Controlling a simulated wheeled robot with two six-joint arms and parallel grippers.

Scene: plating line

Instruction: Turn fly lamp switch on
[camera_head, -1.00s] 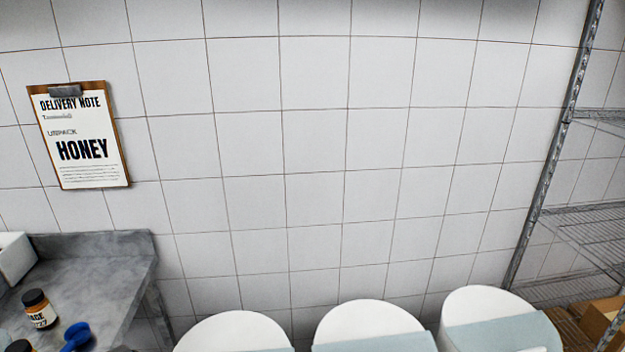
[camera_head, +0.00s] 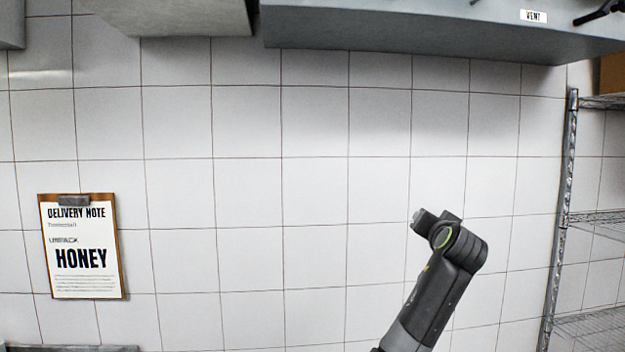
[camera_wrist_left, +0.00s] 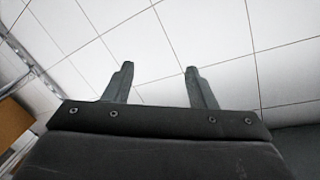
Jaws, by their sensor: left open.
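I cannot make out a fly lamp or its switch in either view. My left gripper (camera_wrist_left: 158,68) shows in the left wrist view with its two fingers apart and nothing between them. White wall tiles lie beyond the fingers. In the head view one of my dark arms (camera_head: 440,270) rises from the bottom, right of centre, in front of the tiles. No gripper fingers show on it, and I cannot tell which arm it is. My right gripper is not in view.
A grey hood (camera_head: 420,30) with a VENT label (camera_head: 533,16) spans the top right. A grey box-like unit (camera_head: 170,15) hangs left of it. A delivery note clipboard (camera_head: 82,250) is on the wall at left. A wire shelf (camera_head: 590,222) stands at right.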

